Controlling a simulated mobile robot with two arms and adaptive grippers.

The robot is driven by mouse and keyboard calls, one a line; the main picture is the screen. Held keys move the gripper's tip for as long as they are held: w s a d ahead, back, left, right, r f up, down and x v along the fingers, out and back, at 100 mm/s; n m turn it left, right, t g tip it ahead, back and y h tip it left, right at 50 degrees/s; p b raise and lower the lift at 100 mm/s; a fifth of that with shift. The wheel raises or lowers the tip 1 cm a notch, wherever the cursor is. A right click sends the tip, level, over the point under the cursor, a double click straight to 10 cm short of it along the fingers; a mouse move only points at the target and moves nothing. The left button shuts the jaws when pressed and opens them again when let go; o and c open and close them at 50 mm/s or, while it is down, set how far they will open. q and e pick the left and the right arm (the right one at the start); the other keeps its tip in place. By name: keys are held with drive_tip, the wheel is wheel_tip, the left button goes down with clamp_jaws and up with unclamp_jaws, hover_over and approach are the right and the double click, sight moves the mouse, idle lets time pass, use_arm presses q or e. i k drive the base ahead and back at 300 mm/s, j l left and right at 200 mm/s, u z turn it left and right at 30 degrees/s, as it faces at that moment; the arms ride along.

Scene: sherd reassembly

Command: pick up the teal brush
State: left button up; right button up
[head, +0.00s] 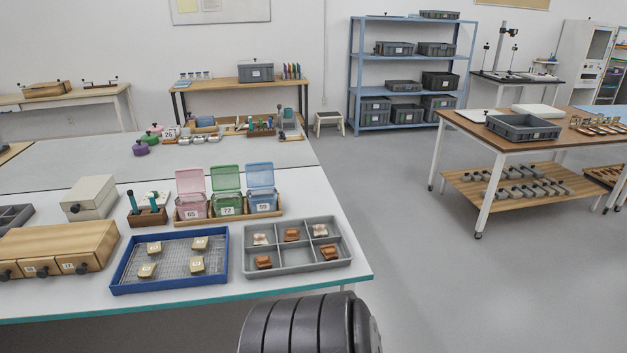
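Two teal handles stand in a small brown wooden holder (149,218) on the near white table, left of the lidded boxes. Neither of my grippers is in view.
Pink (192,193), green (227,190) and blue (262,188) open-lidded boxes stand right of the holder. A blue tray (220,238) and grey compartment tray (345,262) hold sherds in front. A grey-white box (90,197) and wooden drawers (60,245) are left. Open floor lies to the right.

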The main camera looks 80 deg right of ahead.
sight(129, 192)
drive_tip(key=z, duration=2.6)
